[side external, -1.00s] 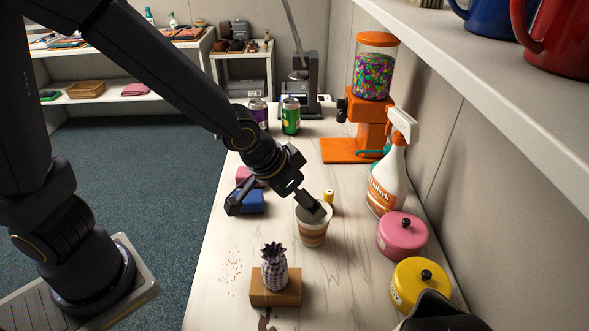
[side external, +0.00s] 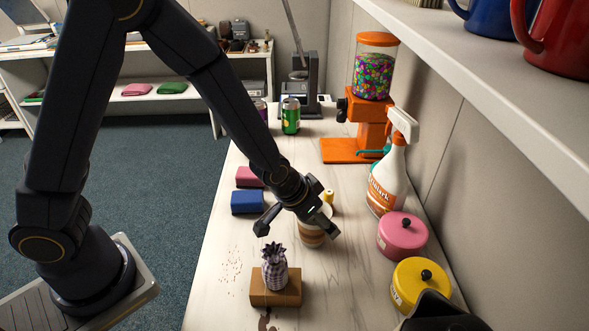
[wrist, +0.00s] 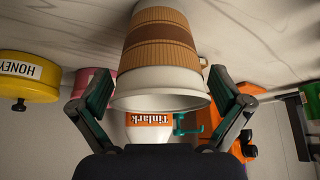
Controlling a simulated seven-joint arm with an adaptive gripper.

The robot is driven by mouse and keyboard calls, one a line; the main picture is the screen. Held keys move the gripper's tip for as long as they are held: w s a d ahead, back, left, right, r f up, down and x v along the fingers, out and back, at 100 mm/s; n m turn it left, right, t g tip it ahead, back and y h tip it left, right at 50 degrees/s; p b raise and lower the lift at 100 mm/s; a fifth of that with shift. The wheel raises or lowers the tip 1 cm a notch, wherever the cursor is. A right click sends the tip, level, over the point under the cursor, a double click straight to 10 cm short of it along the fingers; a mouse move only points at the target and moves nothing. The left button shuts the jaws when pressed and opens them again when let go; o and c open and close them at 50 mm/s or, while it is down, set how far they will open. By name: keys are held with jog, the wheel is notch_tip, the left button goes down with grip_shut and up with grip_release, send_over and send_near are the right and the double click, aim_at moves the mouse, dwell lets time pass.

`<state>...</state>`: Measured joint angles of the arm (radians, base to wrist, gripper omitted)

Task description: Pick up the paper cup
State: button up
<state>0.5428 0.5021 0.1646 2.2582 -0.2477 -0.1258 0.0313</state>
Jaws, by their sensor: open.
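The paper cup (side external: 311,234) stands upright on the counter, white with a brown banded sleeve. My gripper (side external: 298,232) is at it in the side external view and hides much of its upper part. In the wrist view the cup (wrist: 160,42) appears upside down, its white rim towards me. My open gripper (wrist: 160,112) has one finger on each side of the rim there. A gap shows between the left finger and the cup; the right finger is close to the rim, and I cannot tell whether it touches.
A spray bottle (side external: 385,184), pink canister (side external: 402,240) and yellow canister (side external: 420,284) stand right of the cup. A pineapple-shaped object (side external: 275,268) sits on a brown block (side external: 262,296) in front. Blue (side external: 247,202) and pink (side external: 248,177) blocks lie left. A shelf (side external: 500,95) overhangs the right.

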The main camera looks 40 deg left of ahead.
jog(key=c, duration=0.7)
jog(key=shift+c, duration=0.3)
